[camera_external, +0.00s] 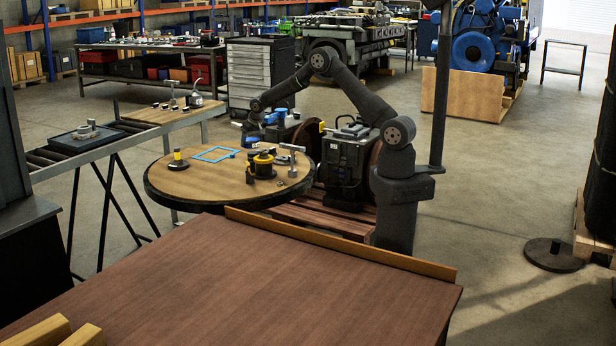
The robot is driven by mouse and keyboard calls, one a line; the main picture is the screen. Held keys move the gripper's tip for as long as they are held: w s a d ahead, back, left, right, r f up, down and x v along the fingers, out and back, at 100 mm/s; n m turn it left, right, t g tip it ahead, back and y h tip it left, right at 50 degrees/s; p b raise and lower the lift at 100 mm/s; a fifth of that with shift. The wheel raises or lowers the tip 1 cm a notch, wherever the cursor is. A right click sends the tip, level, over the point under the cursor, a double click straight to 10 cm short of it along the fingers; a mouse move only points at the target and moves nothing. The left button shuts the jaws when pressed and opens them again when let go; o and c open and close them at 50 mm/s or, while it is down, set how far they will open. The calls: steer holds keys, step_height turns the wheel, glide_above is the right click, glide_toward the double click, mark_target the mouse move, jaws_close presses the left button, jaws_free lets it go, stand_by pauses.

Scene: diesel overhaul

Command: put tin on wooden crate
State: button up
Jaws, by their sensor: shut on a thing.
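My gripper (250,138) hangs over the back right part of the round wooden-topped table, and it is small in this view. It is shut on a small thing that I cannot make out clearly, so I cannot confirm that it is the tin. A yellow and black round piece (263,164) stands on the table below and in front of the gripper. A smaller black piece with a yellow top (178,160) stands at the left. I cannot tell for sure which thing is the wooden crate.
The round table (170,190) also holds a flat blue frame (215,154) and a grey T-shaped tool (290,152). A dark machine (343,165) stands close right of it on a pallet. A roller conveyor (75,146) lies left. The brown table (270,270) in front is mostly bare.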

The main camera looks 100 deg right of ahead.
steer(key=shift+s+d+r, duration=0.25)
steer(key=shift+s+r, duration=0.25)
steer(key=shift+s, duration=0.15)
steer(key=w+a+n+t+y, duration=0.1)
steer(key=w+a+n, duration=0.2)
steer(key=w+a, duration=0.65)
steer(key=w+a+n+y, duration=0.1)
steer(key=w+a+n, duration=0.25)
steer(key=a, duration=1.05)
steer(key=w+a+n+t+y, duration=0.1)
steer(key=w+a+n, duration=0.2)
steer(key=w+a, duration=0.65)
steer(key=n+y, duration=0.4)
steer(key=n, duration=0.8)
glide_above(270, 295)
steer(key=s+d, duration=0.1)
steer(key=d, duration=0.1)
steer(key=shift+g, duration=0.4)
step_height(270, 295, down, 8)
steer(key=shift+s+f, duration=0.1)
steer(key=shift+f, duration=0.1)
steer(key=shift+a+f, duration=0.3)
steer(key=shift+a, duration=0.05)
steer(key=shift+f, duration=1.85)
